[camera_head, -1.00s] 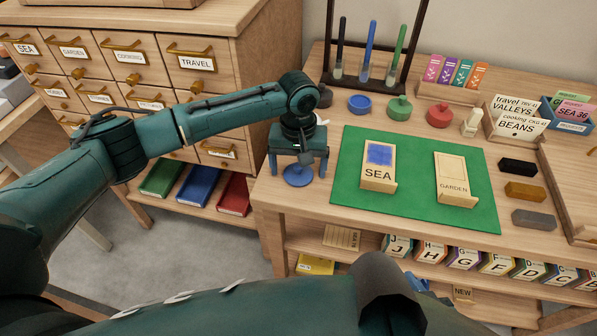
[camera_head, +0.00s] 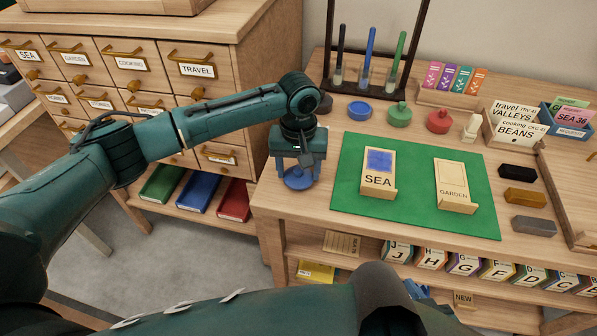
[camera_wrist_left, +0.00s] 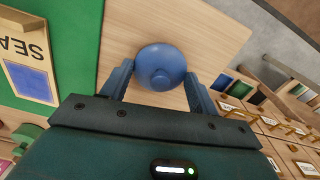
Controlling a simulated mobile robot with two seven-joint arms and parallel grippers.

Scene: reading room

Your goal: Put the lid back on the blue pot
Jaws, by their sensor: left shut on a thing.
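The blue lid (camera_head: 299,180) is a round disc with a small knob, at the front left corner of the table top. My left gripper (camera_head: 299,178) points down over it and is shut on it. The left wrist view shows the lid (camera_wrist_left: 160,70) between the two blue fingers. I cannot tell whether it still touches the wood. The blue pot (camera_head: 359,111) stands behind the green mat, without a knobbed lid on top. Only a blue bit of my right gripper (camera_head: 416,289) seems to show at the bottom, behind my arm.
A green pot (camera_head: 399,114) and a red pot (camera_head: 439,121) stand right of the blue one, below a dark rack (camera_head: 372,86) with brushes. The green mat (camera_head: 415,190) holds SEA and GARDEN blocks. A drawer cabinet (camera_head: 140,75) stands left.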

